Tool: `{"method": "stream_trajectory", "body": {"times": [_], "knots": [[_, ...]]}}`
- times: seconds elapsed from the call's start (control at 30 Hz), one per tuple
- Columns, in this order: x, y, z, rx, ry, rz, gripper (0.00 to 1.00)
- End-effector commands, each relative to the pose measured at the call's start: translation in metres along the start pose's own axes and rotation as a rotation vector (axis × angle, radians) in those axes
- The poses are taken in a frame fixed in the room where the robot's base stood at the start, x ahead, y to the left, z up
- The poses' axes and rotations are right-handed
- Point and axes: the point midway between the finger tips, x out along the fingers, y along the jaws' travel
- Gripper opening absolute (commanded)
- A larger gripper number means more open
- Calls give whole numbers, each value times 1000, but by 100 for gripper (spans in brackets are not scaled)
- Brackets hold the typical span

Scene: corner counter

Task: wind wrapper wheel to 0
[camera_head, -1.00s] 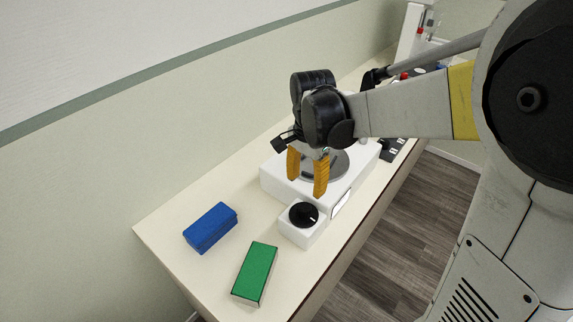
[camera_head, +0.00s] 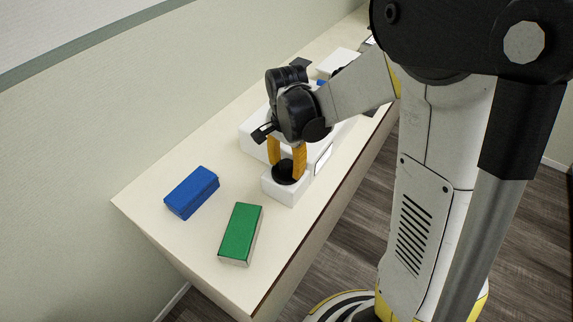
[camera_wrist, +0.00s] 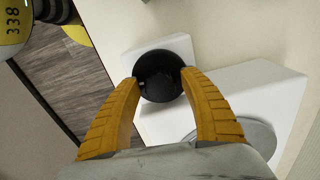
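The wheel is a black round dial (camera_head: 288,172) on top of a small white box (camera_head: 285,190) on the counter. Its mark and any numbers cannot be made out now. My gripper (camera_head: 286,172) points down over the box, one yellow finger on each side of the dial. In the wrist view the dial (camera_wrist: 159,76) sits between the fingertips (camera_wrist: 160,78). Both tips appear to touch its rim, and the fingers look bent around it. The box (camera_wrist: 180,48) also shows in the wrist view.
A larger white device (camera_head: 253,135) with a round metal plate (camera_wrist: 255,137) stands beside the small box. A blue block (camera_head: 191,192) and a green block (camera_head: 240,232) lie at the near left. The counter edge drops to the floor at right.

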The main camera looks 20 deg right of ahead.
Motion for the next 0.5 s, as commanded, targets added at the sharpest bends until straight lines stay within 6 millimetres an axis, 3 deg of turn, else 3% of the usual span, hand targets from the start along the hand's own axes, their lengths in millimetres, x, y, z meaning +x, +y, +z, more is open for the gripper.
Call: {"method": "stream_trajectory", "body": {"times": [0.03,0.13,0.5], "knots": [[0,0,0,0,0,0,34],[0,0,0,0,0,0,3],[0,0,0,-42,0,0,3]]}}
